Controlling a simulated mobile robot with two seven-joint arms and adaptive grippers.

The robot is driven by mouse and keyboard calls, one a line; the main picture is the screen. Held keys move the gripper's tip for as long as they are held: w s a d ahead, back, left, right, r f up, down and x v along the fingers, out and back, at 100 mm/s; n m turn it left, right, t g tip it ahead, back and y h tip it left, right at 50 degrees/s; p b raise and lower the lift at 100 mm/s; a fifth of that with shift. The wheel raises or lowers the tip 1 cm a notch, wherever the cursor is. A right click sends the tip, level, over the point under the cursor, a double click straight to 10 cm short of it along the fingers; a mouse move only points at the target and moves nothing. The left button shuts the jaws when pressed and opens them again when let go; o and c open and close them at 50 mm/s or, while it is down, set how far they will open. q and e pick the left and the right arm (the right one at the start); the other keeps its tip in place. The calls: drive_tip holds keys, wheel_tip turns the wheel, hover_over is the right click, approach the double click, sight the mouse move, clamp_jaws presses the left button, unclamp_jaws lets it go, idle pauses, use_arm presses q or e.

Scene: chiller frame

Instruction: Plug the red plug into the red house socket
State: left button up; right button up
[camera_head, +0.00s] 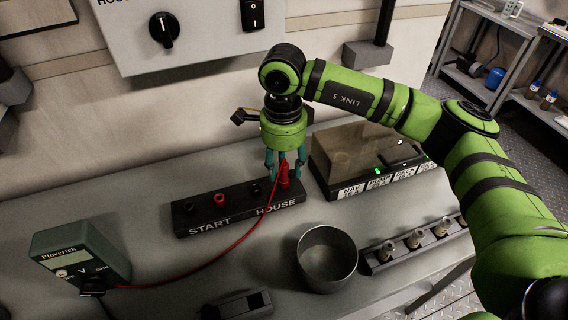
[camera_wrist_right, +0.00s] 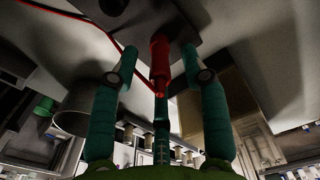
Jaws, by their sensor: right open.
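The red plug (camera_head: 284,179) stands upright at the red house socket position, on the right end of the black socket block (camera_head: 236,216). The socket is hidden under the plug. A red lead runs from the plug to the green meter (camera_head: 79,254). My right gripper (camera_head: 285,170) is above the block, its fingers open on either side of the plug. In the right wrist view the plug (camera_wrist_right: 159,62) stands between the spread fingertips (camera_wrist_right: 159,50), with gaps on both sides. The red start socket (camera_head: 219,200) looks empty. My left gripper is not in view.
A metal cup (camera_head: 327,259) stands in front of the block. A rack (camera_head: 410,246) with metal fittings is at the right. A clear-lidded box (camera_head: 364,157) with labelled buttons is behind it. A wall panel (camera_head: 195,32) with a knob and switch hangs above.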

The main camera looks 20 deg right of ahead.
wheel_tip(320, 180, up, 11)
drive_tip(key=shift+r, duration=0.2)
idle(0.5)
